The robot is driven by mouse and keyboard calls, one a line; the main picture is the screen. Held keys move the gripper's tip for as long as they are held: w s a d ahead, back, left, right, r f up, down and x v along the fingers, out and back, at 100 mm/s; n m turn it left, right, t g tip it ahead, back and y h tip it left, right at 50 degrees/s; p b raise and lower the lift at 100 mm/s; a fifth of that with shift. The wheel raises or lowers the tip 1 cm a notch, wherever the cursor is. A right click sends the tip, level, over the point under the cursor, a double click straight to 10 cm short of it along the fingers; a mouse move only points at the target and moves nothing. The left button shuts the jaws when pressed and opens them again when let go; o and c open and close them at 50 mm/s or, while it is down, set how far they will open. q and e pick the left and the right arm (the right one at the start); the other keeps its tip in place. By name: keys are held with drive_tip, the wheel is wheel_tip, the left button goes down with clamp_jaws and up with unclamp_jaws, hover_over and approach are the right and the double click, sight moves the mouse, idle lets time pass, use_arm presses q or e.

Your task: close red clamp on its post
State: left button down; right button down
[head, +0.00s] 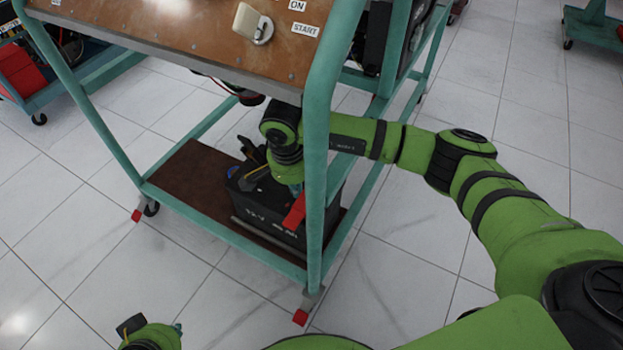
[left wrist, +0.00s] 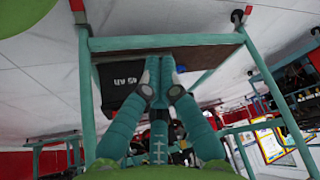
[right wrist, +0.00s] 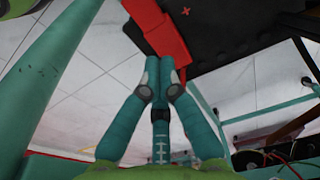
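The red clamp (head: 295,212) is a flat red piece at the near right edge of the black battery (head: 262,206) on the cart's lower shelf. It also shows in the right wrist view (right wrist: 160,32), beside a red plus mark on the battery top. My right gripper (right wrist: 151,58) has its teal fingers drawn together, tips at the clamp's lower edge; contact is unclear. In the head view that gripper is largely hidden. The post under the clamp is not clearly visible. My left gripper (left wrist: 161,62) is shut and empty, low in front of the cart, facing the shelf and battery (left wrist: 122,82).
The teal cart frame (head: 317,190) surrounds the shelf, with an upright close to my right arm. A brown panel (head: 180,35) hangs above the battery. My right arm passes behind the right upright. The tiled floor in front is clear.

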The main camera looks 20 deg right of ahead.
drive_tip(key=shift+s+a+f, duration=0.1)
drive_tip(key=shift+a, duration=0.1)
use_arm(q)
drive_tip(key=shift+w+d+r+t, duration=0.3)
drive_tip(key=shift+w+d+t, duration=0.1)
drive_tip(key=shift+w+d, duration=0.3)
